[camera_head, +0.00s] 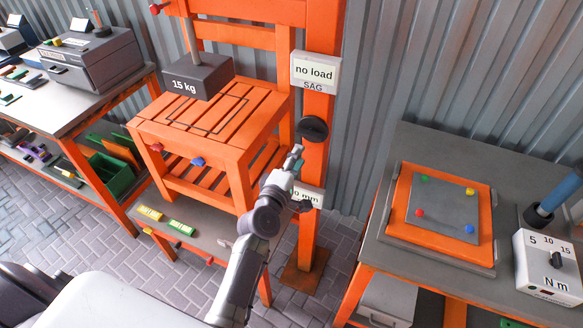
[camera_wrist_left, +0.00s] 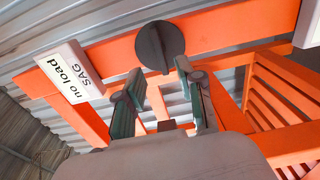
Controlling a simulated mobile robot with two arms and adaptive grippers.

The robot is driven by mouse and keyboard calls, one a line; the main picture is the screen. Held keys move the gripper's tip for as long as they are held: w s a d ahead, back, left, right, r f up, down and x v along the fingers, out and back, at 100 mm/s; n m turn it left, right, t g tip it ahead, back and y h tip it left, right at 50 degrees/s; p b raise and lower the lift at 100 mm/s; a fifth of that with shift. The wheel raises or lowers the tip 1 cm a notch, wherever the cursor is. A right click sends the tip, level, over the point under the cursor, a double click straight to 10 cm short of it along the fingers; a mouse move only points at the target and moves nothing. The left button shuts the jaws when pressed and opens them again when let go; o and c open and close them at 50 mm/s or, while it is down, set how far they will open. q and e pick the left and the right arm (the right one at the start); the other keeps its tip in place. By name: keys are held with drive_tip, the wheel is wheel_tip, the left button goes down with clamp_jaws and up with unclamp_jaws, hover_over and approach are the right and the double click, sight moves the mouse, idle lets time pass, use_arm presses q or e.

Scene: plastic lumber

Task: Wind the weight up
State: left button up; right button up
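The dark grey weight marked "15 kg" (camera_head: 198,82) hangs on a rod above an orange slatted bench (camera_head: 178,130), with a gap below it. A dark round knob (camera_head: 313,129) with a raised grip bar sits on the orange post (camera_head: 316,165). The knob also shows in the left wrist view (camera_wrist_left: 160,47), just beyond the fingertips. My left gripper (camera_head: 296,155) is near the knob, just below it in the head view. In the left wrist view my left gripper (camera_wrist_left: 158,76) is open, nothing between its fingers. My right gripper is not in view.
A sign reading "no load SAG" (camera_head: 315,73) is above the knob; a lower sign ending in "mm" (camera_head: 308,196) is partly hidden by my arm. A table with an orange-framed board (camera_head: 440,255) and a torque box (camera_head: 548,265) stands right. A workbench (camera_head: 75,110) stands left.

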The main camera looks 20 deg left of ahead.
use_arm(q)
drive_tip(key=shift+s, duration=2)
